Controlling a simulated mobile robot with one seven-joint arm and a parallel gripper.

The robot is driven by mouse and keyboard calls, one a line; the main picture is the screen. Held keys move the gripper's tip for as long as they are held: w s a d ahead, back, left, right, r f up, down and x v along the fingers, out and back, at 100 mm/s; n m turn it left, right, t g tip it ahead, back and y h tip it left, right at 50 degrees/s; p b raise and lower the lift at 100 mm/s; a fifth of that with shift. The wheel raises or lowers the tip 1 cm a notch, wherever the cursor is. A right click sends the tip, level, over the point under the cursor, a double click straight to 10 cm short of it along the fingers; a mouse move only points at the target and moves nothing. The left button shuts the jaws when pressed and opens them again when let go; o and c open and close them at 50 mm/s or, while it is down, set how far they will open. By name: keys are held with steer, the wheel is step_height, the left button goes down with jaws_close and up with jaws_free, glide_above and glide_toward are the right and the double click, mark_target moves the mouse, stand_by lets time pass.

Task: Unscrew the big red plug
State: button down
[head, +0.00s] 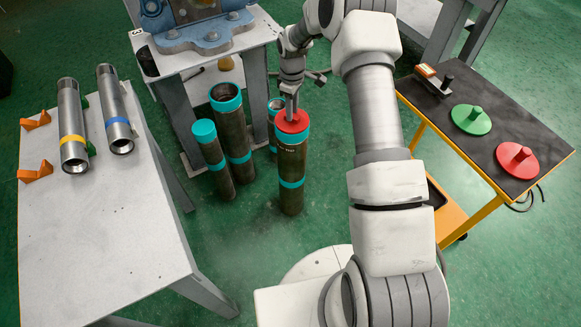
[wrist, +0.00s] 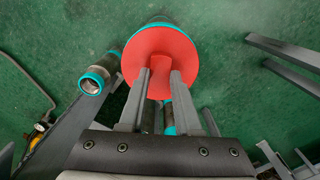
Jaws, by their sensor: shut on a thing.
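The big red plug (head: 292,122) sits on top of an upright dark pipe (head: 291,160) with teal bands, standing on the floor. In the wrist view the red plug (wrist: 160,52) shows as a round disc with a raised grip in its middle. My gripper (head: 291,108) comes down on the plug from above. In the wrist view its two fingers (wrist: 161,80) are on either side of the raised grip, shut on it. The plug's underside and its thread are hidden. Another red plug (head: 517,158) lies on the black-topped cart at the right.
A green plug (head: 471,119) and a small block tool (head: 434,80) lie on the cart (head: 452,132). Several other teal-banded pipes (head: 234,128) stand close left. A grey table (head: 90,230) holds two metal pipes (head: 72,125). A blue vise (head: 195,22) stands behind.

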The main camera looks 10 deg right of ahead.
steer(key=n, duration=0.3)
steer(key=shift+p, duration=0.35)
steer(key=n, duration=0.4)
steer(key=shift+p, duration=0.4)
steer(key=n+p, duration=0.1)
steer(key=n, duration=0.3)
steer(key=shift+r, duration=0.1)
steer(key=n, duration=0.3)
steer(key=c, duration=0.7)
jaws_free()
